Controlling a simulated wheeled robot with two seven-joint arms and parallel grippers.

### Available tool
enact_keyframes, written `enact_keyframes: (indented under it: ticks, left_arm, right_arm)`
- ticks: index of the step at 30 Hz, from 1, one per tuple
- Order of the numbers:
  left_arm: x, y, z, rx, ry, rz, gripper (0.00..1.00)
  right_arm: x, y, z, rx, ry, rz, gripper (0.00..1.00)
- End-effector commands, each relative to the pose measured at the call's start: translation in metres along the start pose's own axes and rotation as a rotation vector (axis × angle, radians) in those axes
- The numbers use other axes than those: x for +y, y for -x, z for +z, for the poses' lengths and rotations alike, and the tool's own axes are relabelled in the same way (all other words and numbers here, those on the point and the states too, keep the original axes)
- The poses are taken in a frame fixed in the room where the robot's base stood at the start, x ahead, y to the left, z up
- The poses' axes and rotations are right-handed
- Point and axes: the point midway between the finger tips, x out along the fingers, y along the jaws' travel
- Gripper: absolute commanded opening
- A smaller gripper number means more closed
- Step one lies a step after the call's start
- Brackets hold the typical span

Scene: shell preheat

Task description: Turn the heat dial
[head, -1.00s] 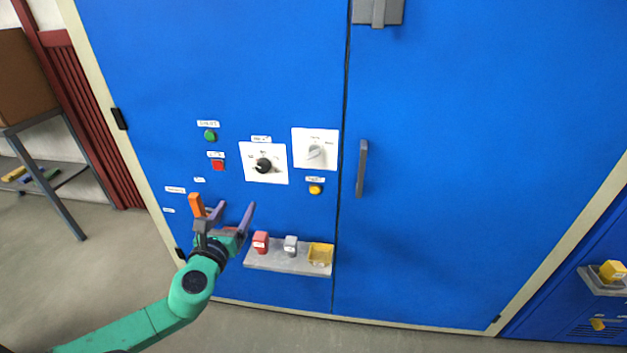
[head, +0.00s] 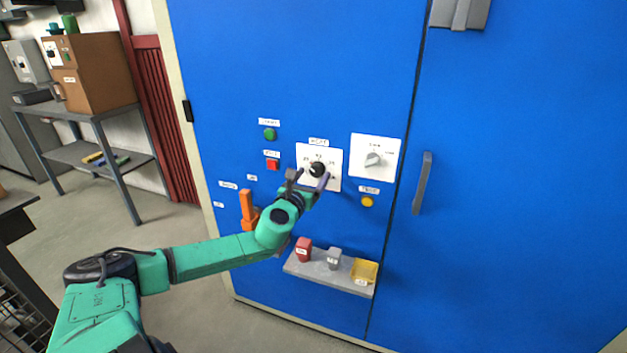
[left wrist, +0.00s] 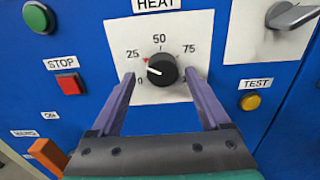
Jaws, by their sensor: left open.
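The heat dial is a round black knob (left wrist: 161,69) on a white plate marked 0, 25, 50 and 75, under a HEAT label. Its white pointer line points left, between 0 and 25, and a small red mark sits near 25. In the head view the dial (head: 317,169) is on the blue cabinet door, partly behind my gripper. My left gripper (head: 309,177) is open in front of the plate. In the left wrist view its two purple fingers (left wrist: 159,76) stand either side of the knob, with visible gaps. My right gripper is not in view.
A grey selector knob (head: 373,160) is right of the dial. A green button (head: 269,134), red stop button (head: 272,164) and yellow test button (head: 367,201) surround it. An orange handle (head: 247,207) and a small shelf (head: 328,277) with red, grey and yellow items are below.

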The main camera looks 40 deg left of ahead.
Motion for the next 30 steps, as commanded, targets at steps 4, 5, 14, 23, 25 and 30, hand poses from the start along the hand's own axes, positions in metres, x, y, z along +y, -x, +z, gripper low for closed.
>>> enact_keyframes:
  ticks: [4,5,14,23,25,30]
  left_arm:
    - [-0.0021,-0.0059,0.0007,-0.001,0.002,-0.004,0.80]
    - [-0.0024,-0.0062,0.0006,0.000,0.002,-0.005,0.80]
    - [-0.0026,-0.0062,0.0005,0.000,0.001,-0.005,0.42]
    - [-0.0025,-0.0061,0.0006,-0.001,0.006,-0.005,0.00]
    - [-0.0025,-0.0061,0.0005,0.000,0.015,-0.005,0.00]
    - [-0.0027,-0.0060,0.0002,0.000,0.070,-0.005,0.00]
  right_arm:
    - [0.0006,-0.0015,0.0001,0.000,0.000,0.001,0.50]
    - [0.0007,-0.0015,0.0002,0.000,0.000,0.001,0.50]
    - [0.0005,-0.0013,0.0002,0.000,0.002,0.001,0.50]
    - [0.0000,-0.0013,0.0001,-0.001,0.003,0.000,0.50]
    - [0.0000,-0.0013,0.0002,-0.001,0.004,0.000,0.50]
    - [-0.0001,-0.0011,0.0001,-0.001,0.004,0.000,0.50]
